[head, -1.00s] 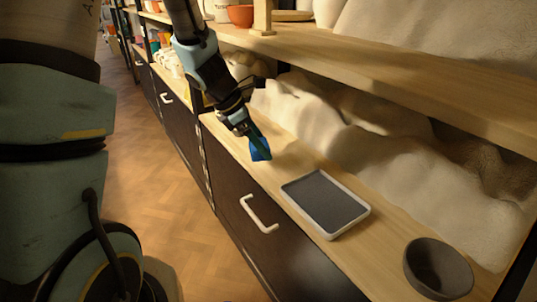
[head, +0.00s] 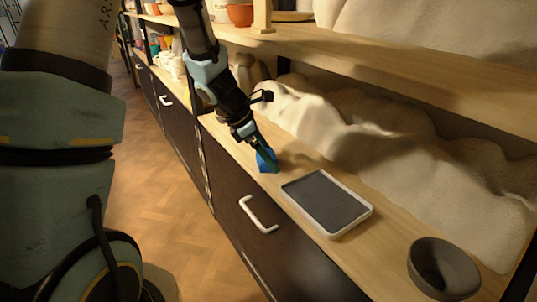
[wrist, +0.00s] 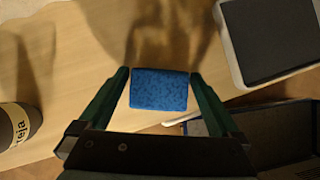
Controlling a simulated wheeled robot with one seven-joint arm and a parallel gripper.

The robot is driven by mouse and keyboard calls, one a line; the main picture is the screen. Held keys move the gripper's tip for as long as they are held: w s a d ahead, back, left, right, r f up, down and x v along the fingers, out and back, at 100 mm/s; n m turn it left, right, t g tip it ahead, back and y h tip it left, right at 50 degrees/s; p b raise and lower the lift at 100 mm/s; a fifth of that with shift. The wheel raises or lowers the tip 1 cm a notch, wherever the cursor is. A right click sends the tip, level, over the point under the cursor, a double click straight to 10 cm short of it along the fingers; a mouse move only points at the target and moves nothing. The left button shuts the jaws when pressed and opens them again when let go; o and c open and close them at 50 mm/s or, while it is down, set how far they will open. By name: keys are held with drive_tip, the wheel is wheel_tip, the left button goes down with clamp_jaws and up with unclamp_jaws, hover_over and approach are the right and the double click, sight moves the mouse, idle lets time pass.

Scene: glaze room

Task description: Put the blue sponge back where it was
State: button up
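The blue sponge (head: 267,161) is between the fingertips of my gripper (head: 264,153), just left of the tray and at or close above the wooden counter. I cannot tell whether it touches the wood. In the wrist view the sponge (wrist: 160,89) fills the gap between the two green fingers of my gripper (wrist: 159,76), which are shut on its two sides. The white-rimmed tray with a dark grey inside (head: 370,209) lies on the counter. It also shows at the top right of the wrist view (wrist: 228,50), apart from the sponge, with nothing in it.
A dark bowl (head: 443,268) stands on the counter beyond the tray at the right. A labelled dark container (wrist: 18,125) is at the left of the wrist view. Lumpy pale covered forms (head: 400,150) line the back. A wooden shelf (head: 400,70) overhangs them.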

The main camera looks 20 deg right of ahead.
drive_tip(key=shift+r, duration=0.1)
drive_tip(key=shift+a+r, duration=0.1)
drive_tip(key=shift+r, duration=0.2)
drive_tip(key=s+p+v, duration=0.1)
drive_tip(key=p+v, duration=0.2)
drive_tip(key=v, duration=0.4)
drive_tip(key=s+a+m+t+y, duration=0.2)
drive_tip(key=a+m+y, duration=0.3)
drive_tip(key=a+m, duration=1.2)
drive_tip(key=s+a, duration=0.1)
drive_tip(key=a, duration=0.8)
drive_tip(key=shift+s+a+r+t+y, duration=0.25)
drive_tip(key=shift+a+r+t+y, duration=0.1)
drive_tip(key=shift+a+t+y, duration=0.05)
wheel_tip(320, 180, up, 25)
drive_tip(key=p, duration=2.4)
drive_tip(key=shift+p, duration=0.4)
